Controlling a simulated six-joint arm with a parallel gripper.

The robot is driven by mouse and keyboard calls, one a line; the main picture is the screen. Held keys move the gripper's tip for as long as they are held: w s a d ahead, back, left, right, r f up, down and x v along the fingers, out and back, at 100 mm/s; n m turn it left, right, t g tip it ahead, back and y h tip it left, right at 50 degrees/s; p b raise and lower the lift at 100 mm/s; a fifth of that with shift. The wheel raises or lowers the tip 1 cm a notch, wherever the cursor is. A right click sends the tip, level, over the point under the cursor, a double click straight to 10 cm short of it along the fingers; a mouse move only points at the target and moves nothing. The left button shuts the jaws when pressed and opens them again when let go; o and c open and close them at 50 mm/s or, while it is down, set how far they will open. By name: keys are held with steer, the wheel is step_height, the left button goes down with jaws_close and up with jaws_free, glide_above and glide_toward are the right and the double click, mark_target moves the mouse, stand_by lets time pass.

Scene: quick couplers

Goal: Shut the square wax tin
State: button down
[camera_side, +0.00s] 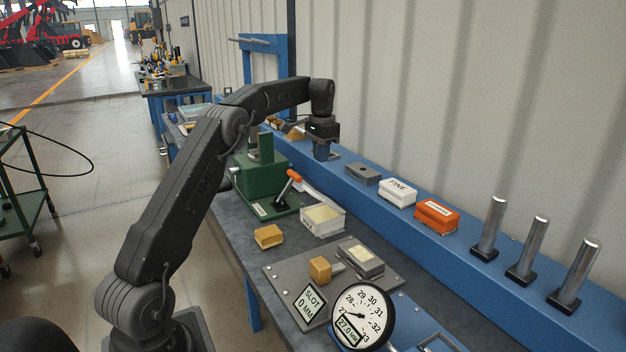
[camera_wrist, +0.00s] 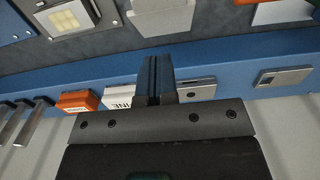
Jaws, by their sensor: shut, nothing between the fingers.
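The square wax tin (camera_side: 322,222) is a whitish box with pale yellow wax showing in its open top. It stands on the dark bench beside the green press. A thin white panel, which looks like its raised lid, slants up behind it. In the wrist view a pale box that appears to be the tin (camera_wrist: 162,20) lies at the top edge, partly cut off. My gripper (camera_side: 322,153) is shut and empty, pointing down above the blue ledge, behind and apart from the tin. Its fingers also show in the wrist view (camera_wrist: 156,78).
A green press (camera_side: 262,182) with an orange-tipped lever stands left of the tin. A tan block (camera_side: 269,236), a grey fixture plate (camera_side: 285,275) and a dial (camera_side: 362,314) lie nearer. A grey block (camera_side: 363,173), white box (camera_side: 397,191), orange box (camera_side: 437,216) and metal posts (camera_side: 533,245) line the ledge.

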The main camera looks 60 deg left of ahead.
mark_target(308, 189)
steer(key=f, duration=0.2)
steer(key=s+f, duration=0.1)
steer(key=f, duration=0.3)
steer(key=shift+s, duration=0.4)
steer(key=shift+s+f, duration=0.4)
steer(key=shift+f, duration=0.15)
steer(key=shift+s, duration=0.1)
steer(key=shift+s+f+t, duration=0.7)
steer(key=shift+s+t, duration=0.15)
steer(key=shift+t, duration=0.55)
steer(key=shift+s+f, duration=0.65)
steer(key=shift+f, duration=0.55)
steer(key=shift+s+f, duration=0.6)
steer(key=shift+f, duration=0.55)
steer(key=shift+s+f, duration=0.65)
steer(key=shift+f, duration=0.55)
